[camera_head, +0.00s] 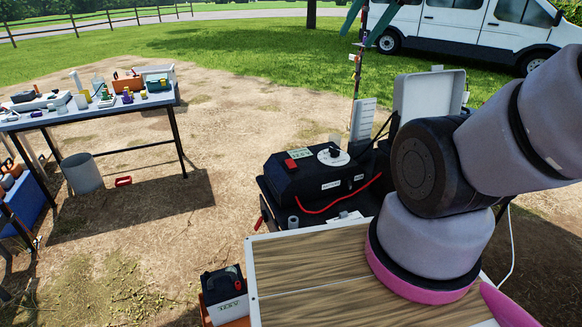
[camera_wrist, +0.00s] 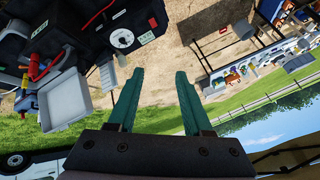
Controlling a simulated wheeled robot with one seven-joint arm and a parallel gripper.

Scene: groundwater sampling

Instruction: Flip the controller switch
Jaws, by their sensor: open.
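The controller is a black box (camera_head: 315,178) on a dark stand in the middle of the head view. Its top carries a red switch (camera_head: 291,164), a small pale display (camera_head: 300,153) and a white round dial (camera_head: 332,155). The switch's position is too small to tell. In the wrist view, turned over, the white dial (camera_wrist: 122,38) and red switch (camera_wrist: 152,22) show at the upper left. My gripper (camera_wrist: 156,72) has two teal fingers spread apart with nothing between them. Its fingers also show at the top of the head view, apart from the controller.
A white case with a raised lid (camera_head: 428,95) and a thin pole stand behind the controller. A red cable loops along its front. A wooden-topped table (camera_head: 310,275) is nearest. A bench of samples (camera_head: 95,108) stands left, with open dirt between. A white van is parked behind.

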